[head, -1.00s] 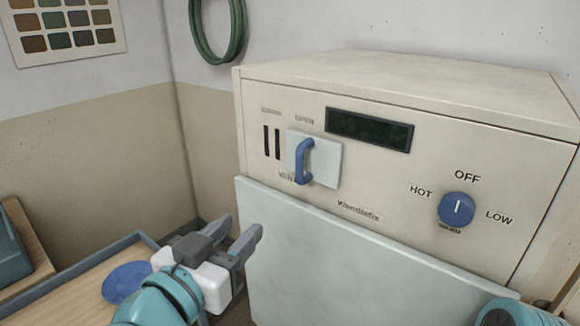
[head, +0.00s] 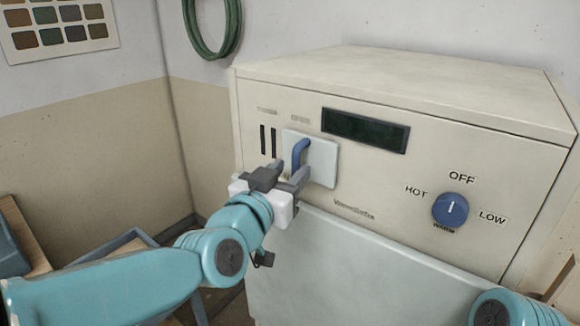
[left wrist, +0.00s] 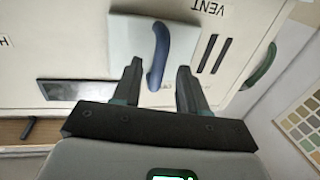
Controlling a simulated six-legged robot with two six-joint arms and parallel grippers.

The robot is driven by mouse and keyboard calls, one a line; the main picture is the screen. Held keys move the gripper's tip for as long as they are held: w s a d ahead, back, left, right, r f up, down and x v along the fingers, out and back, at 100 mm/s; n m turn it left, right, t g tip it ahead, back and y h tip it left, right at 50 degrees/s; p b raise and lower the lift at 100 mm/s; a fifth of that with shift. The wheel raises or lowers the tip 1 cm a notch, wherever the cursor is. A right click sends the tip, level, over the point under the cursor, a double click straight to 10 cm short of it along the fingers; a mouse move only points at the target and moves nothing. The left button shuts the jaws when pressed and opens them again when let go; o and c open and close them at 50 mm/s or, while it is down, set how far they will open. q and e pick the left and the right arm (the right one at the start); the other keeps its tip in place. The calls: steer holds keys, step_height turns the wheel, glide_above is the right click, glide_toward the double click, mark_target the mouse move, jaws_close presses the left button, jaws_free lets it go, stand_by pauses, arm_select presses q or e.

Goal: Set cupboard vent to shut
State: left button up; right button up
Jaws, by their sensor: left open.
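The cupboard vent is a pale sliding plate (head: 321,160) with a blue curved handle (head: 300,152) on the cream cupboard's front. Dark vent slots (head: 268,141) show to the left of the plate. My left gripper (head: 290,172) is open at the lower part of the handle. In the left wrist view the blue handle (left wrist: 160,52) stands between the two open fingers (left wrist: 157,82), and I see no finger closed on it. The label VENT (left wrist: 208,7) shows in that view; the gripper hides it in the head view. My right gripper is not in view.
A dark display (head: 365,130) sits right of the vent plate. A blue knob (head: 450,210) with HOT, OFF and LOW labels is farther right. A pale door panel (head: 350,270) is below. A green hose (head: 212,30) hangs on the wall behind.

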arm_select(q)
steer(key=shift+w+d, duration=0.15)
steer(key=shift+w, duration=0.2)
steer(key=shift+s+d+r, duration=0.1)
steer(key=shift+d, duration=0.05)
steer(key=shift+c, duration=0.2)
jaws_close()
steer(key=shift+w, duration=0.2)
